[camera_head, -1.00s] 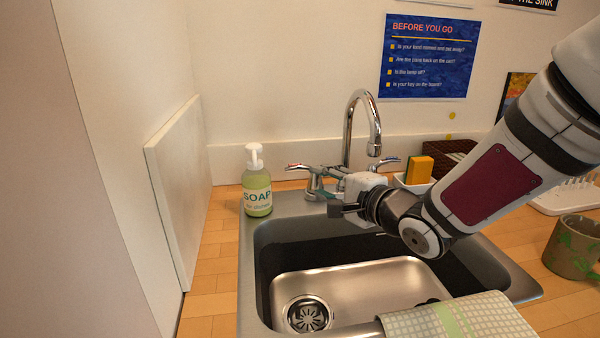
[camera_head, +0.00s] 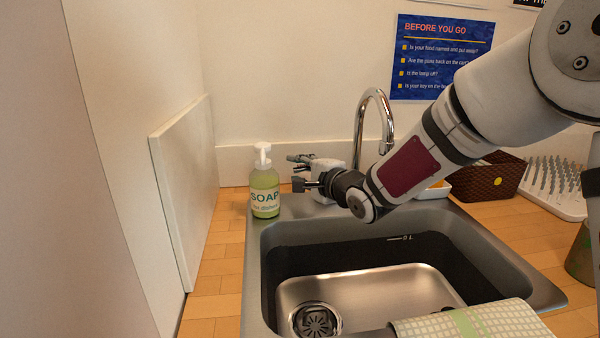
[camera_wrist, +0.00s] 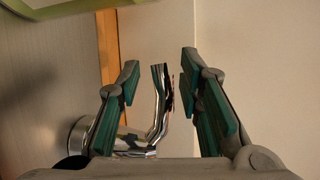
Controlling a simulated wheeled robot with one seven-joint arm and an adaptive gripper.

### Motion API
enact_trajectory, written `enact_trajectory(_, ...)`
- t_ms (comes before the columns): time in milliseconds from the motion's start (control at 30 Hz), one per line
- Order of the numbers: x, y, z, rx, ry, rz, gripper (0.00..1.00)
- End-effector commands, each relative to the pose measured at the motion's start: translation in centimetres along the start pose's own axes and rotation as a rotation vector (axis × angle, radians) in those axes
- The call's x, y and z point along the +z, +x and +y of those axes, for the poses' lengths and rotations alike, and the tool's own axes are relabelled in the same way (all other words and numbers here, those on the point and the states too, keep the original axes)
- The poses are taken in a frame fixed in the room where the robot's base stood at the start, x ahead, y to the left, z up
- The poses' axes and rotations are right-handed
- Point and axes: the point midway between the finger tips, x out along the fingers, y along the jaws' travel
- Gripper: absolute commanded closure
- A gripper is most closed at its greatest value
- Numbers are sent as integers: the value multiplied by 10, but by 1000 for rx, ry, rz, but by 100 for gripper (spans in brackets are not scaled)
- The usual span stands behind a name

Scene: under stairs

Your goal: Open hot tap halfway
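The chrome tap's spout (camera_head: 375,110) rises at the back of the sink. In the wrist view the hot tap's chrome lever (camera_wrist: 158,105), with a small reddish mark on it, stands between my gripper's two teal-padded fingers (camera_wrist: 160,64). A gap shows between the lever and each finger. The fingers are apart and hold nothing. In the head view my gripper (camera_head: 298,170) is at the tap's left side, just right of the soap bottle (camera_head: 265,185). It hides most of the hot tap there. The cold tap's handle is hidden behind my arm.
The soap bottle stands close to my gripper; a green edge at the wrist view's top left may be it. A steel sink (camera_head: 375,292) lies in front, with a checked towel (camera_head: 470,322) over its front rim. A brown basket (camera_head: 497,177) and white rack (camera_head: 555,190) are at right.

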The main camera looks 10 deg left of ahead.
Motion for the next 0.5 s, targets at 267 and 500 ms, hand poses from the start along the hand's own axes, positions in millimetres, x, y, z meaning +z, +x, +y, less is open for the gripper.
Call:
enact_trajectory(267,0,1,0,1,0,0,67)
enact_trajectory(500,0,1,0,1,0,0,100)
